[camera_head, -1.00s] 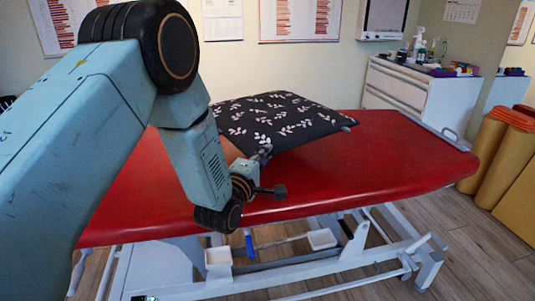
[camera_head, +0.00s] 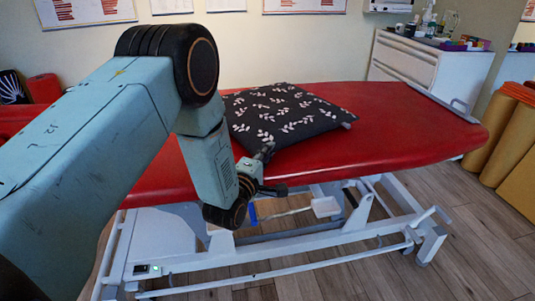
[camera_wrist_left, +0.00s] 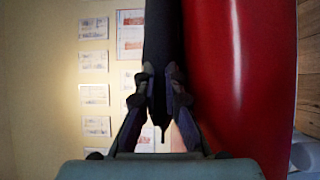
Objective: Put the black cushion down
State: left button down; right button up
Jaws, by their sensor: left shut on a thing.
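The black cushion (camera_head: 280,113) with white leaf sprigs is over the red treatment table (camera_head: 400,125) in the head view, low and nearly flat. Whether its whole underside touches the table cannot be told. My left gripper (camera_head: 264,153) is at the cushion's near edge, shut on it. In the left wrist view the gripper's fingers (camera_wrist_left: 160,92) close on the dark edge of the cushion (camera_wrist_left: 162,40), with the red table (camera_wrist_left: 240,80) alongside to the right. My right gripper is not in view.
A white cabinet (camera_head: 425,70) with bottles and small items on top stands behind the table at the right. Tan rolls (camera_head: 505,140) stand at the far right. The red table top is bare right of the cushion. Wooden floor (camera_head: 470,235) is clear in front.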

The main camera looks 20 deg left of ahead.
pick_arm(q)
jog(key=c, duration=1.7)
grip_release()
jog(key=shift+f, duration=0.1)
jog(key=shift+c, duration=0.2)
jog(key=shift+s, duration=0.1)
